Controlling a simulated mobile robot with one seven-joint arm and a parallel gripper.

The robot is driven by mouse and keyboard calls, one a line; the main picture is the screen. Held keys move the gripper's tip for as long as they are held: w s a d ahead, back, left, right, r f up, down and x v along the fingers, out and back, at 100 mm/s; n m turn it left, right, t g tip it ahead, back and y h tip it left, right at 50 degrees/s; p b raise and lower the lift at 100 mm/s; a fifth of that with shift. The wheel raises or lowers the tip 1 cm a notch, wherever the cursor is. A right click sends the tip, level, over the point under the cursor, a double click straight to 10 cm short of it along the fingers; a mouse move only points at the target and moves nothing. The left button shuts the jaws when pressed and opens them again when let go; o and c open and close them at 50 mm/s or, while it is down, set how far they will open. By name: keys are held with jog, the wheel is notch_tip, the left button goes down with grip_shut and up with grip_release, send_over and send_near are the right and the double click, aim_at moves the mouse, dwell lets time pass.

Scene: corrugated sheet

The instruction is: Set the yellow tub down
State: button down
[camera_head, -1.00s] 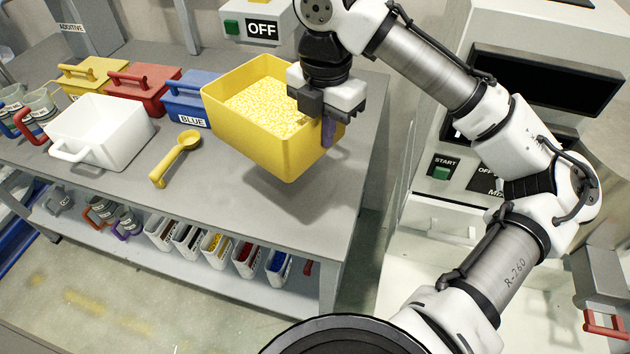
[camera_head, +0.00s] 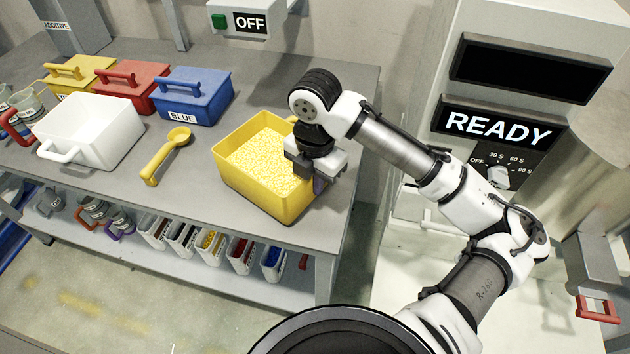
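The yellow tub (camera_head: 247,186) is upright near the right end of the grey bench and is filled with pale yellow granules. Its base looks to be on or very close to the bench top; I cannot tell if it bears its full weight there. My gripper (camera_head: 312,180) is at the tub's right side, with its fingers over the right rim. It appears shut on that rim, though the fingertips are partly hidden.
A yellow scoop (camera_head: 166,154) lies left of the tub, beside a white tub (camera_head: 92,128). Blue (camera_head: 193,94), red (camera_head: 132,86) and yellow (camera_head: 78,77) lidded boxes stand behind. The grey bench (camera_head: 350,135) ends right of the tub, before a machine reading READY (camera_head: 498,128).

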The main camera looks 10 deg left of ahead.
jog(key=shift+f, duration=0.2)
jog(key=shift+f, duration=0.1)
jog(key=c, duration=1.6)
grip_release()
jog(key=shift+c, duration=0.2)
notch_tip(320, 180, up, 12)
jog(key=shift+r, duration=0.1)
